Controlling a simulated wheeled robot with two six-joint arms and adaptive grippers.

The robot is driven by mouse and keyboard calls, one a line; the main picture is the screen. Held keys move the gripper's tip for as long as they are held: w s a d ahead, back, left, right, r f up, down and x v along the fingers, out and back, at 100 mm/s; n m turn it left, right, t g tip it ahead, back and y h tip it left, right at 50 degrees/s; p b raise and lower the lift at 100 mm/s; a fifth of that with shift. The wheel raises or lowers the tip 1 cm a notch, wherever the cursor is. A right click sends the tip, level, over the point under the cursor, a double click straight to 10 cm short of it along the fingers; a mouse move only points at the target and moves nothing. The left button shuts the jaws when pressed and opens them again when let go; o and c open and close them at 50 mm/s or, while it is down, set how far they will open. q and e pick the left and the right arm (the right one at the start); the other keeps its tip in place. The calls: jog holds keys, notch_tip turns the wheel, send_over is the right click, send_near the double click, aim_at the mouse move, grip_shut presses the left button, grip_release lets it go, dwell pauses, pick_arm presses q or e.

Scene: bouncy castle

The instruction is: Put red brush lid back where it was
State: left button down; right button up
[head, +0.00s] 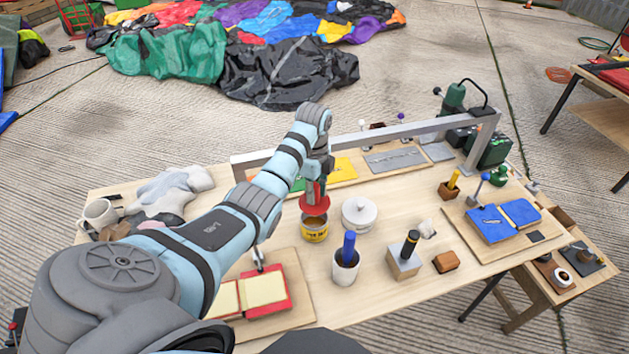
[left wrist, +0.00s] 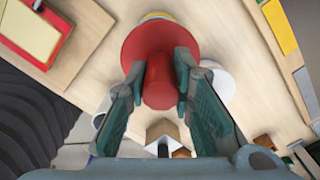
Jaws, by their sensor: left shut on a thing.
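The red brush lid (head: 314,205) is a round red disc with a thick upright handle. My left gripper (head: 316,180) is shut on that handle, with a finger on each side; the left wrist view shows the lid (left wrist: 160,50) between the fingers (left wrist: 160,85). The lid is just above a yellow can (head: 315,232) with brown contents, seen below its rim in the head view. In the left wrist view only a sliver of the can shows past the lid. I cannot tell whether lid and can touch. My right gripper is not in view.
A white lidded pot (head: 359,215) stands right beside the can. A white cup with a blue handle in it (head: 346,264) and a block with a black handle (head: 405,258) stand in front. A grey frame (head: 400,132) spans the back of the table.

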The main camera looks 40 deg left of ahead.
aim_at(314, 206)
pick_arm(q)
jog(key=f, duration=0.2)
jog(key=f+b, duration=0.1)
jog(key=f, duration=0.2)
jog(key=shift+s+d+f, duration=0.1)
jog(key=shift+s+f, duration=0.15)
jog(key=shift+f, duration=0.1)
jog(key=shift+w+f, duration=0.1)
jog(key=shift+w, duration=0.05)
jog(key=shift+f, duration=0.1)
jog(key=c, duration=1.4)
grip_release()
jog(key=shift+r, duration=0.4)
notch_tip(314, 206, up, 12)
jog(key=shift+f+p, duration=0.2)
jog(key=shift+p, duration=0.95)
